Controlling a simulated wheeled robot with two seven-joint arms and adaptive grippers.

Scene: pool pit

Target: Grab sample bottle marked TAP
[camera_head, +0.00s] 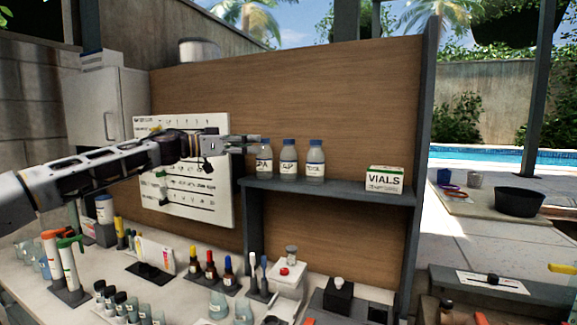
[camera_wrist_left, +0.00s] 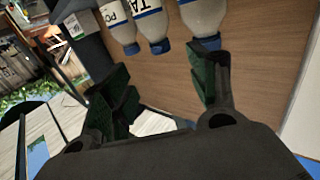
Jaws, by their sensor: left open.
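Three clear bottles with blue caps stand upright in a row on a dark shelf (camera_head: 330,190). The middle one, the TAP bottle (camera_head: 288,160), has its label partly readable; the SPA bottle (camera_head: 264,160) is left of it and the POOL bottle (camera_head: 315,162) right. My left gripper (camera_head: 254,141) is open and empty, at cap height by the SPA bottle. In the left wrist view the row appears inverted: the TAP bottle (camera_wrist_left: 150,24) is between the other two, and its cap lies beyond the open fingers (camera_wrist_left: 162,90). My right gripper is not in view.
A VIALS box (camera_head: 384,180) sits at the shelf's right end, with bare shelf between it and the POOL bottle. A wooden back panel (camera_head: 330,90) stands behind. A white chart board (camera_head: 185,200) is behind my left arm. The bench below holds droppers, tubes and small bottles.

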